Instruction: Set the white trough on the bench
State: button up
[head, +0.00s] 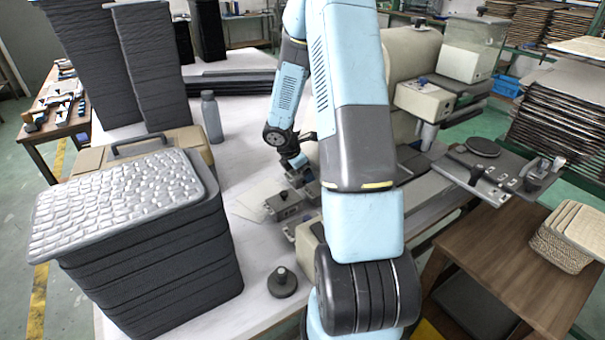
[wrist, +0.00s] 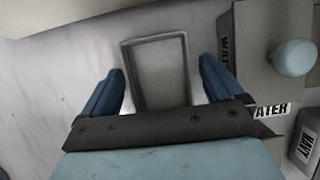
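A shallow rectangular trough (wrist: 127,62) with a pale grey-white rim lies on the light bench top (wrist: 60,80) in the wrist view. My gripper (wrist: 160,65) is open, with one blue finger on each side of the trough. In the head view my gripper (head: 296,162) is small and low over the bench; I cannot make out the trough there.
A grey block with lettering and a pale blue knob (wrist: 292,58) stands right of the fingers. In the head view, a tall dark stack with a textured white top (head: 115,205), a grey bottle (head: 211,118) and a black knob (head: 283,283) stand on the bench. Machinery crowds the right.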

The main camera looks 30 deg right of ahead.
jog(key=s+a+r+m+t, duration=0.1)
jog(key=s+a+r+m, duration=0.25)
jog(key=r, duration=0.55)
jog(key=s+a+r+m, duration=0.3)
jog(key=s+a+r, duration=0.1)
jog(key=r, duration=0.6)
jog(key=s+a+r+m+t, duration=0.1)
jog(key=s+a+r+m, duration=0.25)
jog(key=r, duration=0.55)
jog(key=s+a+r+m+t+y, duration=0.1)
jog(key=s+a+r+m+y, duration=0.1)
jog(key=s, duration=0.5)
jog(key=s+a+r+m+t+y, duration=0.2)
jog(key=s+a+r+m, duration=0.3)
jog(key=s+r+m, duration=0.1)
jog(key=shift+s, duration=0.8)
